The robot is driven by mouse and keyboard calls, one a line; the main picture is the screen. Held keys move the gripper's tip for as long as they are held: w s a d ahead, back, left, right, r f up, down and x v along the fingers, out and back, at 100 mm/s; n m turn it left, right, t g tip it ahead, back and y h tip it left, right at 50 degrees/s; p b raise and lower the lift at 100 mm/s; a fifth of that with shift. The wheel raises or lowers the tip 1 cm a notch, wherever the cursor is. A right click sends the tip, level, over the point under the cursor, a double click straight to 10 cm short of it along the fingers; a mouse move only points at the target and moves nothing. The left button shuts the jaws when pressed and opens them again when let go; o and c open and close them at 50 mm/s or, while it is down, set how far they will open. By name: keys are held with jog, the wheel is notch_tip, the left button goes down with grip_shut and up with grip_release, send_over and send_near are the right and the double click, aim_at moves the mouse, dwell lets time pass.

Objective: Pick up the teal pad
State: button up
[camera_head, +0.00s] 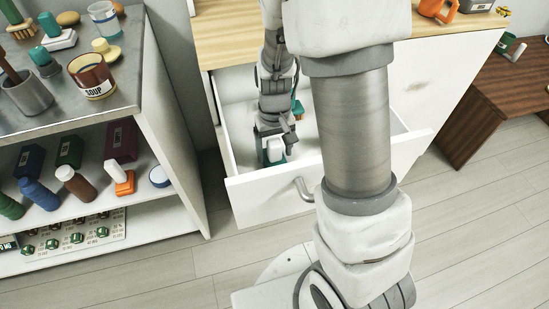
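An open white drawer (238,188) stands out below the wooden counter in the middle of the camera_head view. My gripper (275,143) reaches down inside it, pointing at the drawer floor. A small white thing with teal edges (275,152) is at my fingertips; the teal part may be the teal pad, but the fingers cover much of it. I cannot tell whether the fingers are closed on it. Another small teal thing (298,108) shows behind my wrist in the drawer, partly hidden.
A grey-topped shelf unit (128,95) on the left bears a soup can (91,76), a grey cup (30,94) and teal-handled things. Bottles and boxes fill its lower shelf. A brown wooden table (505,95) stands right. The floor in front is clear.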

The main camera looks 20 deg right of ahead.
grip_shut()
jog(key=shift+r, duration=0.15)
notch_tip(320, 180, up, 10)
jog(key=p, duration=0.4)
